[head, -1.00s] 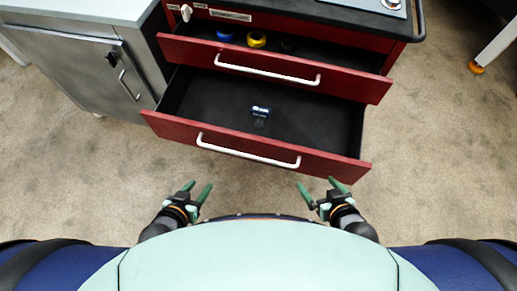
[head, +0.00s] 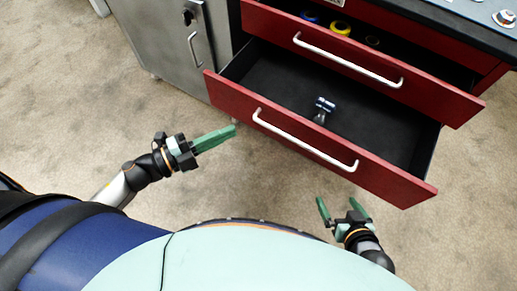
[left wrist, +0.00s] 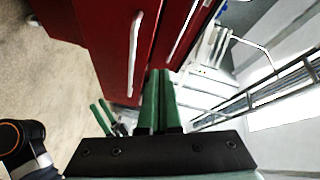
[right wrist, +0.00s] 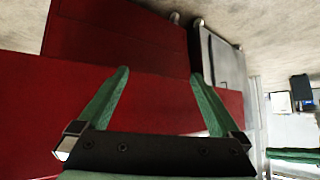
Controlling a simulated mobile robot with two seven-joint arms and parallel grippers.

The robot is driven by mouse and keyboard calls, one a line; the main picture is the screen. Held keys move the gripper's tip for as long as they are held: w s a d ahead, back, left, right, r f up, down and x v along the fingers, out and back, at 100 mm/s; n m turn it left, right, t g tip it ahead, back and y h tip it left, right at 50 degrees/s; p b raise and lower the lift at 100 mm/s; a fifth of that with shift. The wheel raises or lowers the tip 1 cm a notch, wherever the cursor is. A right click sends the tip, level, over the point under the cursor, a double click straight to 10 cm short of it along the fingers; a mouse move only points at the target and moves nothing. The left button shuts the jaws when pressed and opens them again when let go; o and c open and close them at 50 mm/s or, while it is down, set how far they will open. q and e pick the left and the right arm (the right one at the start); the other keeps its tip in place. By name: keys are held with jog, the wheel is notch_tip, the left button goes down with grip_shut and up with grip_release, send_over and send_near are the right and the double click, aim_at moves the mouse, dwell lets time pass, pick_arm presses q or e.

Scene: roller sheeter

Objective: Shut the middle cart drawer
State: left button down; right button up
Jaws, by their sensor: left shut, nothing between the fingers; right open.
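Two red cart drawers stand pulled out, one above the other; I cannot tell for certain which is the middle one. The upper open drawer (head: 445,98) has a white bar handle (head: 345,62). The lower open drawer (head: 392,184) sticks out further and has its own white handle (head: 300,140). My left gripper (head: 234,130) is shut and empty, just in front of the lower drawer's left part, apart from it in the head view. My right gripper (head: 338,199) is open and empty before the lower drawer's right part; red drawer fronts (right wrist: 150,100) fill much of its wrist view.
The upper drawer holds blue and yellow rings (head: 340,28). A grey metal cabinet (head: 170,50) stands left of the cart. The carpet (head: 90,110) in front is clear.

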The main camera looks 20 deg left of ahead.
pick_arm(q)
jog(key=s+f+m+g+h+b, duration=0.1)
jog(key=s+f+m+g+h, duration=0.1)
jog(key=s+f+m+g, duration=0.25)
jog(key=m, duration=0.2)
send_near(286, 137)
jog(key=s+d, duration=0.1)
jog(key=d, duration=0.3)
jog(key=shift+n+g, duration=0.25)
jog(key=w, duration=0.2)
jog(key=w+d+b, duration=0.1)
jog(key=shift+w+d+f, duration=0.1)
jog(key=shift+w+f, duration=0.3)
pick_arm(e)
jog(key=shift+s+a+f, duration=0.2)
jog(key=shift+a+f, duration=0.25)
jog(key=shift+f, duration=0.35)
